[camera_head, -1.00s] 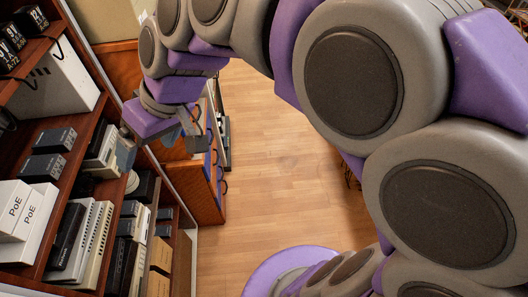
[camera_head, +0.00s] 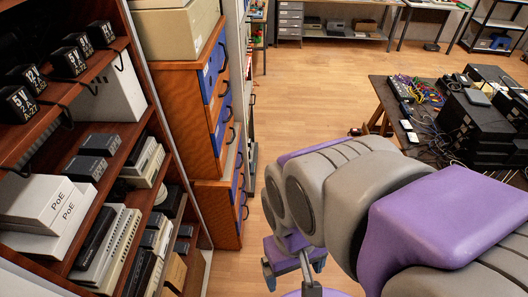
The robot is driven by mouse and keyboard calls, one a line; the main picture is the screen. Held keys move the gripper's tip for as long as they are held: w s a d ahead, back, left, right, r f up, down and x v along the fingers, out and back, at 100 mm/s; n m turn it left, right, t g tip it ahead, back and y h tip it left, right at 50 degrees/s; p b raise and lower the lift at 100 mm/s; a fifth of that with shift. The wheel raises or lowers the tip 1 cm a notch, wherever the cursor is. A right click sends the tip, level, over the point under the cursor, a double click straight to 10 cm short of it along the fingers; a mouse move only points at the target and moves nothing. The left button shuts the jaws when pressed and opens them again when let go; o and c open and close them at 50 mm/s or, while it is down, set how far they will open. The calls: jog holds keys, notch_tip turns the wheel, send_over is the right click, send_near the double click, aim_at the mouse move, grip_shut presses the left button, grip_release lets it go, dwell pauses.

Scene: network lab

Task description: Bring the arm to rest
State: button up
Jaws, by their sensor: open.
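My purple and grey arm (camera_head: 345,185) reaches in from the lower right and bends down near the bottom middle of the head view. My gripper (camera_head: 294,272) hangs at its end, in front of the floor and close to my own body. Its grey fingers are apart, and I see nothing held between them. The gripper is apart from the shelf at the left. The lowest part of the gripper area is partly hidden by my own links.
A wooden shelf (camera_head: 139,130) at the left holds power adapters, white PoE boxes (camera_head: 45,205) and network devices. A drawer cabinet (camera_head: 200,110) stands beside it. A dark table (camera_head: 385,92) with cables and black boxes is at the right. The wooden floor (camera_head: 310,85) between is clear.

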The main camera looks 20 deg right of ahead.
notch_tip(320, 180, down, 12)
jog(key=b, duration=1.1)
jog(key=shift+a+r, duration=0.2)
dwell(0.9)
